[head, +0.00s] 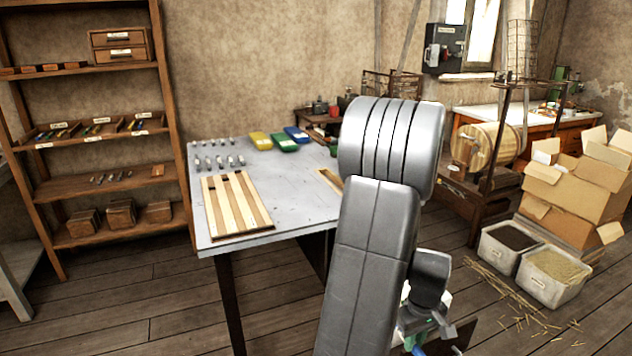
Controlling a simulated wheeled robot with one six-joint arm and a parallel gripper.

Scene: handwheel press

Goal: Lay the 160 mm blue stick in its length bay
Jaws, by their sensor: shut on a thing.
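My gripper (424,328) is low at the bottom of the view, right of the table and partly behind my own arm. It is shut on the blue stick (418,349), of which only a short blue piece shows at the bottom edge. Its length cannot be read here. The shelf rack at the left has a level with labelled bays holding coloured sticks: a left bay (57,131), a middle bay (98,128) and a right bay (139,125). The bay labels are too small to read. My gripper is far from these bays.
A grey table (302,206) stands between the rack and my arm, bearing a striped wooden board (236,204), small metal parts and coloured bins (284,142). Grey tubs (548,279), cardboard boxes (575,195) and scattered straw are at the right. The floor before the rack is clear.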

